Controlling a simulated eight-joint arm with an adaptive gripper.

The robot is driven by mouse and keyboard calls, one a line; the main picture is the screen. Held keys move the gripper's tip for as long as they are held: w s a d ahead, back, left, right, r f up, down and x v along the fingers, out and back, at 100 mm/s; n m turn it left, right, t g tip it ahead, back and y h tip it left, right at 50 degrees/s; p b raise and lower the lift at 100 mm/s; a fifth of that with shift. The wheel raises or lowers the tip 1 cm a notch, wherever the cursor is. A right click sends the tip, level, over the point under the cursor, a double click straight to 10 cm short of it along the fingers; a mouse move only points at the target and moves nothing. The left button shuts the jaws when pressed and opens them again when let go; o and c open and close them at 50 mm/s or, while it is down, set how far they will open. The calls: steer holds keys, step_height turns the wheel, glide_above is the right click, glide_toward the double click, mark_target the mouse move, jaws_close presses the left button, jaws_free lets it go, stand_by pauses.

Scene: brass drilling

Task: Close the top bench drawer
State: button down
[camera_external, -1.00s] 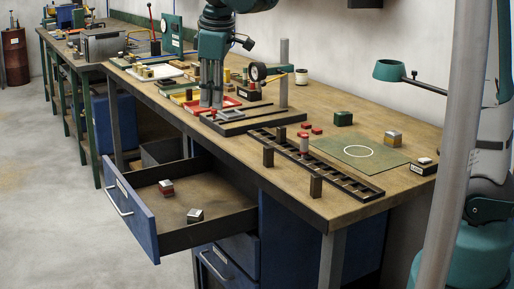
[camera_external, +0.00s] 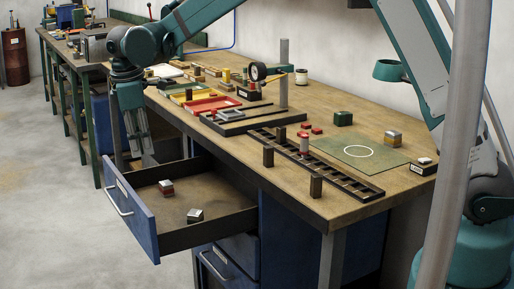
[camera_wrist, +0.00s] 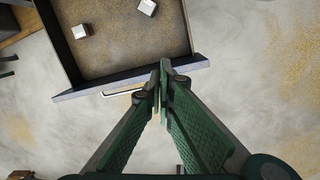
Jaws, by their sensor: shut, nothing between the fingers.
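The top bench drawer (camera_external: 149,222) is pulled out from the bench, its blue front and handle (camera_external: 119,198) facing the lower left. It also shows in the wrist view (camera_wrist: 74,88), where the handle (camera_wrist: 119,91) is partly behind my fingers. My gripper (camera_external: 140,153) points down near the far end of the drawer front. In the wrist view its fingers (camera_wrist: 163,72) are shut and empty, with the tips over the front panel's edge. I cannot tell whether they touch it. A red-and-white block (camera_external: 166,188) and a green-and-white block (camera_external: 195,215) lie inside the drawer.
The bench top (camera_external: 335,210) carries a dark slotted rack (camera_external: 330,170), a green mat (camera_external: 358,152), a dial gauge stand (camera_external: 284,75) and coloured trays (camera_external: 212,104). A lower drawer (camera_external: 222,268) sits slightly out below. The floor (camera_external: 50,200) left of the drawer is clear.

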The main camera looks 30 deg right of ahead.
steer(key=a+f+n+g+h, duration=0.1)
steer(key=a+f+n, duration=0.2)
steer(key=a+f, duration=1)
steer(key=shift+a+f, duration=0.3)
steer(key=shift+f, duration=0.1)
steer(key=d+f+b, duration=0.2)
steer(key=d+f, duration=0.4)
steer(key=f, duration=0.3)
steer(key=shift+d+f, duration=0.25)
steer(key=shift+d, duration=0.1)
